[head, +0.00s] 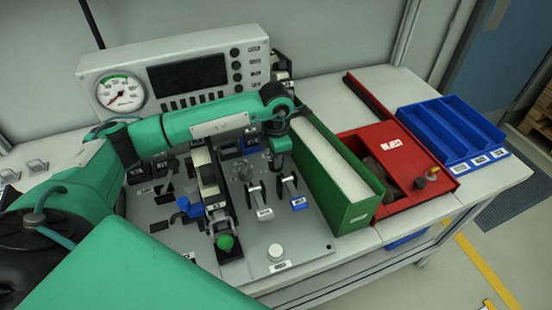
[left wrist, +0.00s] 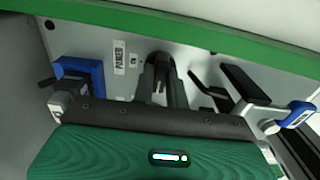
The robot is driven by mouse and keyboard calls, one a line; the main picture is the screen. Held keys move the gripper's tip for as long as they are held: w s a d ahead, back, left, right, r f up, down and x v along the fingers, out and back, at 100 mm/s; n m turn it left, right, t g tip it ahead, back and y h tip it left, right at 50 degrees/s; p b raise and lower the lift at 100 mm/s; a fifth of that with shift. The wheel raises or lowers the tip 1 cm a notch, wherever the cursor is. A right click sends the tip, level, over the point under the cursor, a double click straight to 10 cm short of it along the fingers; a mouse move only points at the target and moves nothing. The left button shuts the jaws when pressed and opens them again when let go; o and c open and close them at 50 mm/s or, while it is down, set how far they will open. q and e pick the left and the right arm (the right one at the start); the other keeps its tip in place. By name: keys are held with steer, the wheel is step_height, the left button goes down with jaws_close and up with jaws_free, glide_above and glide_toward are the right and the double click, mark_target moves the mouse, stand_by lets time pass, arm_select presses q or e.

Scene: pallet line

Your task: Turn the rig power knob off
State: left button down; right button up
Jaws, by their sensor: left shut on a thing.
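The rig is a grey sloped panel (head: 300,245) with several knobs, levers and switches. My left gripper (head: 279,160) points down at the panel's upper right, close beside the green box. In the left wrist view my left gripper (left wrist: 160,82) has its dark fingers closed on the power knob, next to a white label (left wrist: 118,57) that reads POWER. The fingers hide most of the knob, so its pointer direction cannot be told. In the head view the knob is hidden by my wrist and fingers. My right gripper is not in view.
A green box (head: 357,215) stands right of the panel, with a red tray (head: 420,200) and blue bin (head: 450,130) beyond. Levers with blue parts (head: 299,203) and a green knob (head: 225,242) are nearby. A gauge console (head: 185,75) stands behind.

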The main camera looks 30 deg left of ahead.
arm_select(q)
steer(key=shift+r, duration=0.1)
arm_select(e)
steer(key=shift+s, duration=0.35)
arm_select(q)
steer(key=c, duration=1.4)
jaws_free()
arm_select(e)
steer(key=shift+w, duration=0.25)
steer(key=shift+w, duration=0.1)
